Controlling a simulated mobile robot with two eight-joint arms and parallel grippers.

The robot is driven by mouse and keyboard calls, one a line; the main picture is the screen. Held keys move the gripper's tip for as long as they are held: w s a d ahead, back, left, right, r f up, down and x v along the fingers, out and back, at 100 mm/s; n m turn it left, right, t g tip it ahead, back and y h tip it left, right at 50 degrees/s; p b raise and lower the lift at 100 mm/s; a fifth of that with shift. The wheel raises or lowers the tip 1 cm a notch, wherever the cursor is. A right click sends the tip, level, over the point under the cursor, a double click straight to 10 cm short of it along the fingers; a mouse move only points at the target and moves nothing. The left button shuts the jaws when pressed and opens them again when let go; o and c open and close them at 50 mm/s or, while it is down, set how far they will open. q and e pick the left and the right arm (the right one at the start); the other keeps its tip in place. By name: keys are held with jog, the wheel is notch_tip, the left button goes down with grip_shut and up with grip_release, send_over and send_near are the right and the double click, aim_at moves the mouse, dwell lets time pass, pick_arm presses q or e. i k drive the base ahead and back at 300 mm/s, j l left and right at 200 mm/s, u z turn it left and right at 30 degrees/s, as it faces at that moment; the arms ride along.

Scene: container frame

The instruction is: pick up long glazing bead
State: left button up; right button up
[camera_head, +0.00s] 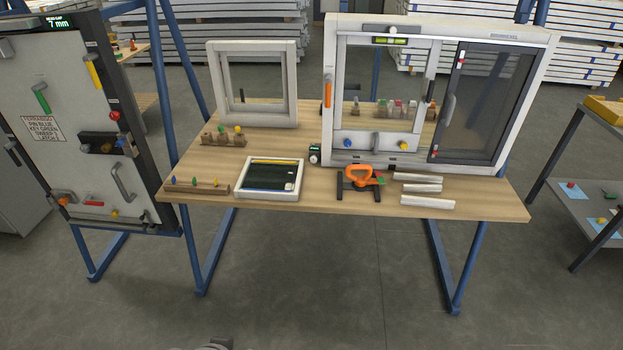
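Three white glazing beads lie on the wooden table at its right front, below the large window frame. The front bead (428,202) looks the longest. The middle bead (416,188) and the back bead (418,178) lie close together behind it and look a little shorter and thinner. All lie roughly left to right, and nothing covers the front one. Neither of my grippers can be made out. Only a small grey piece shows at the bottom edge, too cut off to identify.
An orange-handled tool (358,177) stands left of the beads. The large white window frame (342,100) rises behind them. A framed dark panel (269,194) and a wooden peg block (197,189) lie further left on the wooden table (330,202). Floor in front is clear.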

aim_at(408, 201)
jog(key=i+l+u, duration=0.25)
jog(key=i+l, duration=0.35)
jog(key=i+l+u, duration=0.2)
jog(key=i+l, duration=0.4)
jog(key=l, duration=0.15)
